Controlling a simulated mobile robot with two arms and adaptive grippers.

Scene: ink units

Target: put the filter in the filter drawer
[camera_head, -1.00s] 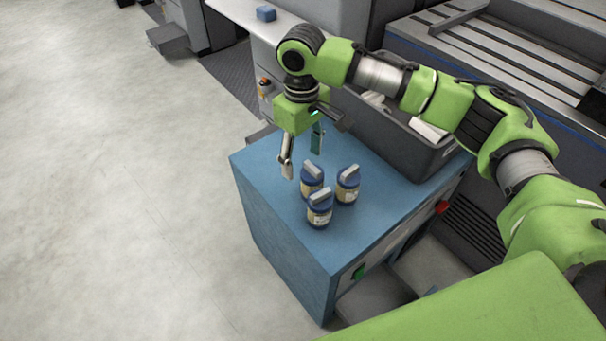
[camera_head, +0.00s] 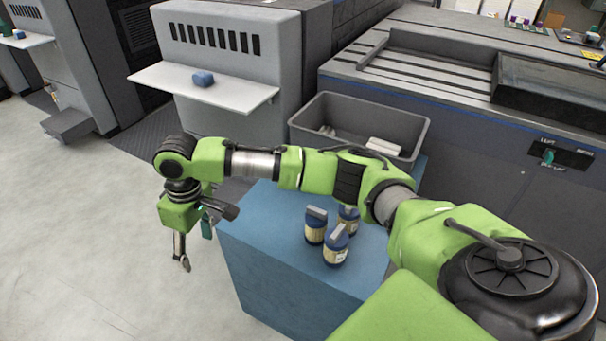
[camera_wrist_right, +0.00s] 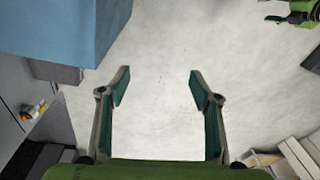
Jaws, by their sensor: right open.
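No thing in view can be surely told as the filter, and no filter drawer can be made out. Pale pieces (camera_head: 383,147) lie in the grey bin, too small to identify. My right gripper (camera_head: 196,248) hangs pointing down over the floor, left of the blue cabinet (camera_head: 262,222). In the right wrist view the right gripper (camera_wrist_right: 159,88) has its fingers wide apart with only floor between them. A green and dark part at that view's top right edge looks like my left gripper (camera_wrist_right: 276,18); its jaws are unclear.
Several-sided clutter is light: three blue jars (camera_head: 337,246) stand close together on the cabinet top, partly behind my right arm. The grey bin (camera_head: 300,124) stands behind them. A blue block (camera_head: 203,78) lies on a white shelf (camera_head: 246,99). Floor (camera_head: 90,220) at left is clear.

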